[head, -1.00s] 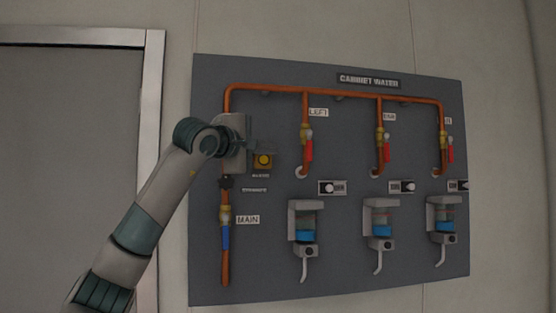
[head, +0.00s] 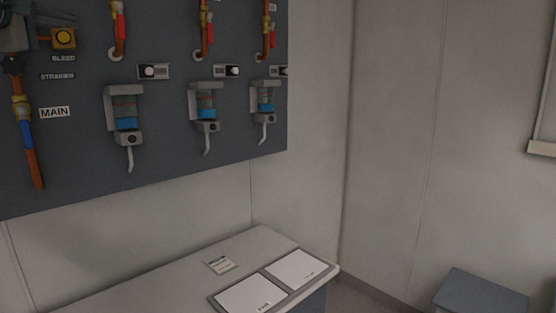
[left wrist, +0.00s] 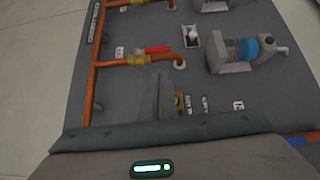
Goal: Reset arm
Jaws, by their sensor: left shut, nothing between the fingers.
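My left gripper (head: 42,36) shows at the top left corner of the head view, cut off by the frame edge. It is beside the yellow bleed button (head: 63,38) on the dark wall panel (head: 75,155). In the left wrist view the gripper's grey fingers (left wrist: 158,97) are shut and empty, in front of the panel. A bit of the yellow button (left wrist: 179,101) shows just beside them; whether they touch it I cannot tell. My right gripper is in neither view.
The panel carries orange pipes (head: 33,160), red-handled valves (head: 120,27) and dispensers with blue liquid (head: 126,118). Below is a pale counter (head: 160,285) with two white plates (head: 250,296) and a small label card (head: 220,264). A grey box (head: 480,295) stands at lower right.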

